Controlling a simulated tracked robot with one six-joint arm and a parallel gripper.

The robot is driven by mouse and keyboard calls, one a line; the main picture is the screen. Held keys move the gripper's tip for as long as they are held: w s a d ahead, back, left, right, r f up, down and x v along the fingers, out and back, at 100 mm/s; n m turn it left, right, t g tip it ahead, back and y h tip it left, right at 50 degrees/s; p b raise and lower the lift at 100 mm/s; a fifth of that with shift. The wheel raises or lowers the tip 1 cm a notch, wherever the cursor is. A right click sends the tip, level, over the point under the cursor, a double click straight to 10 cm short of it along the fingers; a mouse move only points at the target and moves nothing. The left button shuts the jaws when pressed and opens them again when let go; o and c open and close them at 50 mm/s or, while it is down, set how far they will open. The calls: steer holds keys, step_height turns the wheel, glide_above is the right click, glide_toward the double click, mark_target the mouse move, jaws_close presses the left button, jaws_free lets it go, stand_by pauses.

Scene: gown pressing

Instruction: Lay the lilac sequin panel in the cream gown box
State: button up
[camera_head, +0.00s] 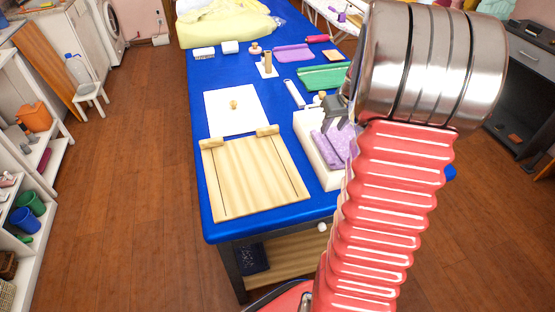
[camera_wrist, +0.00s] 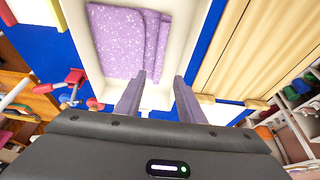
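The lilac sequin panel (camera_head: 335,143) lies folded inside the cream gown box (camera_head: 312,150) at the right edge of the blue table. In the wrist view the panel (camera_wrist: 128,42) lies flat on the floor of the box (camera_wrist: 190,35), within its walls, with folds along its right side. My gripper (camera_head: 342,118) is above the box. In the wrist view its two fingers (camera_wrist: 160,78) stand apart with nothing seen between them, the left one near the panel's lower edge. My arm hides part of the box in the head view.
A wooden board with two blocks (camera_head: 255,178) and a white board with a knob (camera_head: 234,108) lie left of the box. Green cloth (camera_head: 322,77), purple cloth (camera_head: 290,53) and a yellow garment (camera_head: 225,22) lie farther back. The table front (camera_head: 215,232) is mostly bare.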

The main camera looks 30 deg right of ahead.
steer(key=s+a+r+n, duration=0.1)
steer(key=a+r, duration=0.4)
steer(key=a, duration=0.6)
steer(key=s+a+r+n, duration=0.1)
steer(key=a+r, duration=0.4)
steer(key=a, duration=0.6)
steer(key=s+a+r+n+t+y, duration=0.1)
steer(key=s+a, duration=1.2)
steer(key=a, duration=0.3)
steer(key=shift+s+a+r, duration=0.15)
steer(key=shift+s+a, duration=0.05)
steer(key=shift+a, duration=0.2)
